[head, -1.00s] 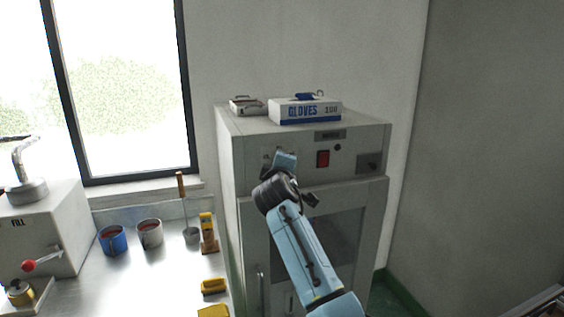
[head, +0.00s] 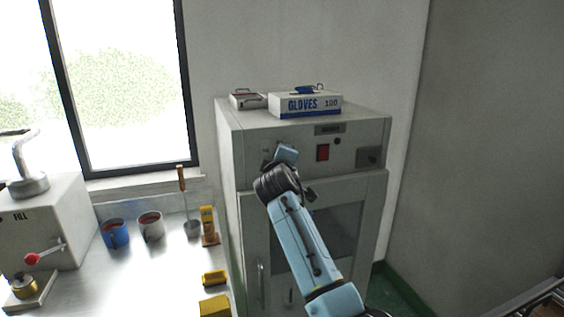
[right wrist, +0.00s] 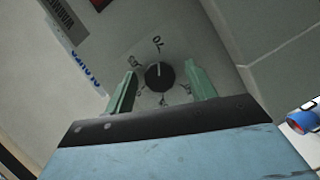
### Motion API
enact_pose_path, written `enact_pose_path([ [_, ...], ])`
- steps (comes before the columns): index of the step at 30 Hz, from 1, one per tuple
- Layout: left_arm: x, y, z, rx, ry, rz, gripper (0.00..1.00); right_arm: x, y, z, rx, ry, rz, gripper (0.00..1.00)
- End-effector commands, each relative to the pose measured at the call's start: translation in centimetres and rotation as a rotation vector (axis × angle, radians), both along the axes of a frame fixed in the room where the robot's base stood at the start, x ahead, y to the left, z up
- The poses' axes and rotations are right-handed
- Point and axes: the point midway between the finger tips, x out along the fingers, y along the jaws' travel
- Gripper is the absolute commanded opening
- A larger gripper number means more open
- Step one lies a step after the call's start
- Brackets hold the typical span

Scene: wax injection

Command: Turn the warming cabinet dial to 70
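The warming cabinet (head: 250,180) is a grey box with a control panel above a windowed door. Its black round dial (right wrist: 160,76) shows in the right wrist view, with printed marks around it. My right gripper (right wrist: 162,88) is open, with one green finger on each side of the dial and a gap on both sides. In the head view my right gripper (head: 286,154) is at the panel's left part and hides the dial. My left gripper is out of view.
A red switch (head: 322,152) is right of the gripper on the panel. A glove box (head: 304,105) and a small metal case (head: 247,101) lie on the cabinet top.

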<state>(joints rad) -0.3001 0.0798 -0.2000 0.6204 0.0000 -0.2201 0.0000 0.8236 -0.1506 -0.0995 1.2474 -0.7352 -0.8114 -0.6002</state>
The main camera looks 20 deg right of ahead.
Motion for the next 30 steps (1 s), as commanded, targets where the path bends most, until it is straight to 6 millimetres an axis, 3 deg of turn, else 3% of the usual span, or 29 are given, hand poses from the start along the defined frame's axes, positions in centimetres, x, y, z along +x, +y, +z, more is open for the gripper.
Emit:
enact_pose_path([
  [8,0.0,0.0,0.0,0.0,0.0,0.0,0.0,-0.2,0.1,0.1,-0.002,0.0,0.0,0.55],
  [13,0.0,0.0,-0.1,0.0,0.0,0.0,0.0,-1.4,0.5,0.2,-0.002,-0.003,0.0,0.55],
  [30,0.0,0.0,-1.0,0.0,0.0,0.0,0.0,-10.5,3.6,1.6,0.001,-0.001,0.002,0.55],
])
